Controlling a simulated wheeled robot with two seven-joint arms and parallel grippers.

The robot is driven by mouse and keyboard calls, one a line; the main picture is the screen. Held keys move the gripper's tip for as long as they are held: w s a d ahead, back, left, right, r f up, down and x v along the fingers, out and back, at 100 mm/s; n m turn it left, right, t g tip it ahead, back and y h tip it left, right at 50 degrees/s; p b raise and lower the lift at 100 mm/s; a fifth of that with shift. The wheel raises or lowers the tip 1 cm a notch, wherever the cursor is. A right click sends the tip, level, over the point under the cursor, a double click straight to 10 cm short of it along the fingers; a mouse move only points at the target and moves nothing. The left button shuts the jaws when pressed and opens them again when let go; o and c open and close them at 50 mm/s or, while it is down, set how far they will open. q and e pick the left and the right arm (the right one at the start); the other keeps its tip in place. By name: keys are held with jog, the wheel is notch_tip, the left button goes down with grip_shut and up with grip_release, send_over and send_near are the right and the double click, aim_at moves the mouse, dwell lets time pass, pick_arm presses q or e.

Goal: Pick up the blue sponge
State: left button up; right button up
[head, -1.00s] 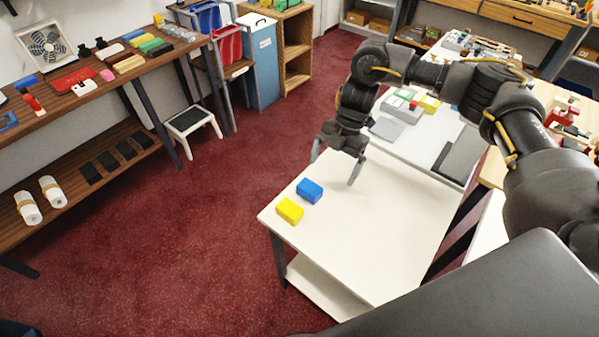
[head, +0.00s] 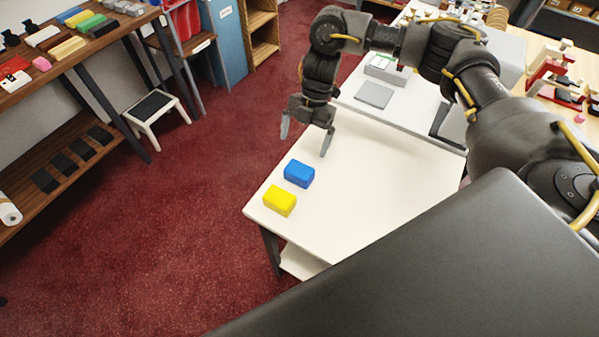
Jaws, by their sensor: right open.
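The blue sponge (head: 299,173) lies on the white table (head: 370,195) near its left corner. A yellow sponge (head: 280,200) lies just in front of it, a small gap apart. My right gripper (head: 306,146) is open and empty, with its fingers pointing down. In the picture it is just above and behind the blue sponge, not touching it. My left gripper is not in view.
A second pale table with a grey flat pad (head: 374,95) stands behind. A wooden workbench (head: 70,50) with a lower shelf is at the left, and a step stool (head: 155,115) stands on the red floor. The white table's middle is clear.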

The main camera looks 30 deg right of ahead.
aim_at(299, 168)
jog(key=x, duration=0.4)
jog(key=shift+s+a+f, duration=0.1)
jog(key=shift+a+f, duration=0.05)
jog(key=shift+f, duration=0.2)
jog(key=shift+s+a+f, duration=0.1)
jog(key=shift+s+f, duration=0.2)
jog(key=shift+p+x, duration=0.65)
jog(key=shift+x, duration=1.65)
jog(key=shift+s, duration=0.15)
jog(key=c, duration=1)
